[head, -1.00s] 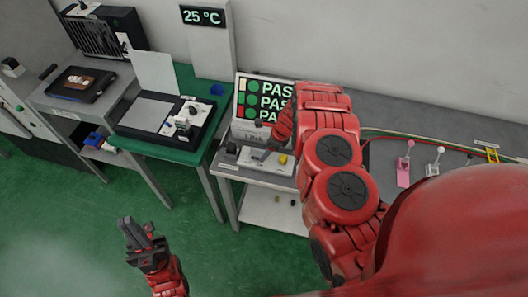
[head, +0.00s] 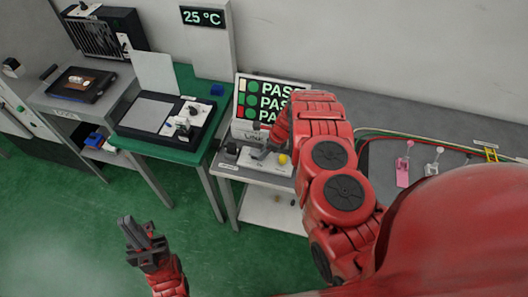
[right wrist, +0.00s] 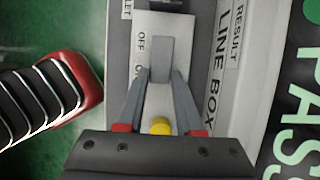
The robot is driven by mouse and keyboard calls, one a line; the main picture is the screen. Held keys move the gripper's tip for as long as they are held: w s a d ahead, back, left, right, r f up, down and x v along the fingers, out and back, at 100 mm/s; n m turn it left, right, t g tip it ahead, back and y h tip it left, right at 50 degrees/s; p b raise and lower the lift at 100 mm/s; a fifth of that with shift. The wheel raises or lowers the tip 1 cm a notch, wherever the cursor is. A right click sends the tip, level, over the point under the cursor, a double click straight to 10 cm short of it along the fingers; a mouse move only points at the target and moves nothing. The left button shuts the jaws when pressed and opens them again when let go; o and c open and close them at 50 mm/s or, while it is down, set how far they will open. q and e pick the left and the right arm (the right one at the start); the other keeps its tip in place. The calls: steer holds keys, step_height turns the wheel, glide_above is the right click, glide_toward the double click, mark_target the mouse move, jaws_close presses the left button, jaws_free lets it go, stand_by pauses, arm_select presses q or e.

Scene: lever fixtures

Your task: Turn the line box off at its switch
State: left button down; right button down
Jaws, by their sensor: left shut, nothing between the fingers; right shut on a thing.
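The line box (head: 251,131) stands on the grey bench, under the screen with green PASS lines; its LINE BOX label (right wrist: 217,75) shows in the right wrist view. Its switch is a grey lever (right wrist: 161,58) on a pale plate (right wrist: 178,22) marked OFF, with a second, partly hidden label nearer my gripper. My right gripper (right wrist: 162,80) has its two fingers on either side of the lever, shut on it. The lever's exact position is hard to tell, as the fingers cover part of it. My left gripper (head: 140,236) is shut and empty over the green floor.
A yellow knob (right wrist: 160,126) sits on the plate between my right fingers, close to the palm. A dark block (head: 231,152) is left of the switch. A green table (head: 180,155) with a black device stands left. Pink and white levers (head: 403,170) are at right.

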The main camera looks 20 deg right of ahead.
steer(key=shift+w+a+b, duration=0.1)
steer(key=shift+a+b, duration=0.1)
steer(key=shift+b, duration=0.3)
steer(key=shift+w+g+h+b, duration=0.1)
steer(key=shift+g+h+b, duration=0.2)
steer(key=shift+h, duration=0.1)
steer(key=shift+a+r+h, duration=0.15)
steer(key=shift+r+h, duration=0.15)
steer(key=shift+w+a+g+h, duration=0.1)
steer(key=shift+a+g+h, duration=0.05)
steer(key=shift+g+h, duration=0.3)
steer(key=shift+w+a+f+g+h+b, duration=0.1)
steer(key=shift+w+g+h+b, duration=0.05)
steer(key=shift+g+h+b, duration=0.25)
steer(key=shift+r+h+b, duration=0.2)
steer(key=shift+h+b, duration=0.25)
